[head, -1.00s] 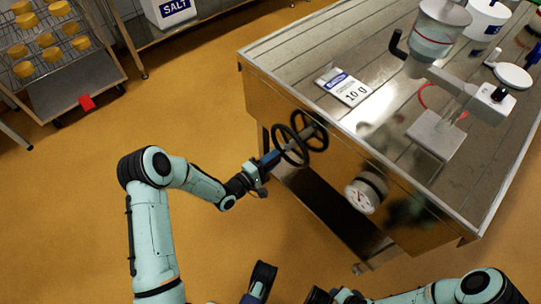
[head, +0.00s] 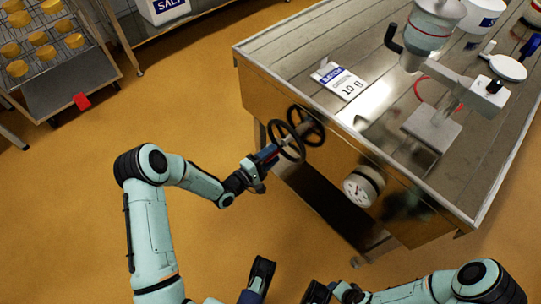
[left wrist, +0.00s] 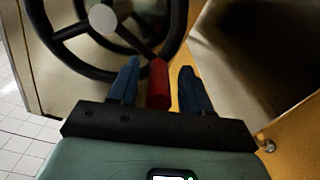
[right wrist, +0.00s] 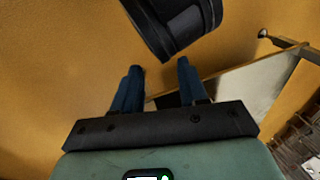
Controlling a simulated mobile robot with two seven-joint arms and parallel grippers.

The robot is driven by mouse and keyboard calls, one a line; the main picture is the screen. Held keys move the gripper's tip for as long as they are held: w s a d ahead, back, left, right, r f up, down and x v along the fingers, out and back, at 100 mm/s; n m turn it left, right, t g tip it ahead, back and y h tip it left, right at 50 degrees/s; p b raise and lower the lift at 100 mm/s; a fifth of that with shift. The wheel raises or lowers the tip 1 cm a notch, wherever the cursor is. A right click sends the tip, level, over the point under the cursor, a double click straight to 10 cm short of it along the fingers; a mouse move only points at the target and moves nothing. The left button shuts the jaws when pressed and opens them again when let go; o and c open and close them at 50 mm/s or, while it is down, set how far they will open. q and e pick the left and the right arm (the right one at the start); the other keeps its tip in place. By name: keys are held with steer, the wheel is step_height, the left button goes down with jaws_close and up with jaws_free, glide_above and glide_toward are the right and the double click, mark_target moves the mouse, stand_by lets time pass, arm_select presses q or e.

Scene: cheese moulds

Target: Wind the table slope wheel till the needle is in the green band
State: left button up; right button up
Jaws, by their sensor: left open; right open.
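The slope wheel (head: 287,141), a black spoked handwheel, stands out from the steel table's (head: 330,128) side. Its red handle (left wrist: 158,84) lies between my left gripper's (left wrist: 156,72) two blue fingers in the left wrist view, with gaps on both sides. The left gripper is open around it, at the wheel's lower-left rim in the head view (head: 268,153). The round white gauge (head: 361,187) is on the same table side, right of the wheel; its needle and bands are too small to read. My right gripper (right wrist: 160,64) is open and empty, low over the floor.
On the table are a batch card (head: 340,80), a filling stand (head: 432,126) and a white tub (head: 482,14). A rack of yellow cheeses (head: 70,75) is at the upper left. The orange floor (head: 195,110) left of the table is mostly clear.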

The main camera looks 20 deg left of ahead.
arm_select(q)
steer(key=p+v, duration=0.2)
steer(key=v, duration=1.1)
steer(key=shift+s, duration=0.2)
arm_select(e)
steer(key=shift+g, duration=0.5)
steer(key=s, duration=0.1)
steer(key=s+a+r, duration=0.1)
steer(key=s+r, duration=0.1)
steer(key=shift+a+r, duration=0.15)
steer(key=shift+a, duration=0.1)
steer(key=shift+r, duration=0.1)
